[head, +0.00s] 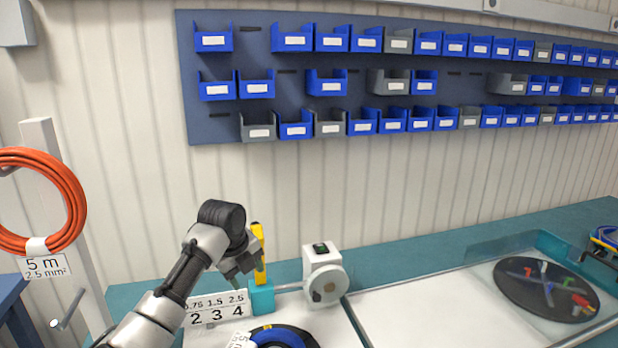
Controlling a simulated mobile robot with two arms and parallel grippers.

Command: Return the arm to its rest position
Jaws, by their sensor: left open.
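My left arm (180,282) comes in from the lower left and bends at a dark joint. My left gripper (240,274) is open and hangs just left of a yellow-handled tool (258,270) that stands upright in a teal block (262,299). Nothing shows between its fingers. I cannot tell whether the gripper touches the yellow tool. My right gripper is not in view.
A white device with a round disc (326,285) stands right of the teal block. A numbered sign (218,309) and a blue cable coil (280,338) are near. An orange coil (68,190) hangs left. A dark round plate (520,282) lies right. Bins (292,40) line the wall.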

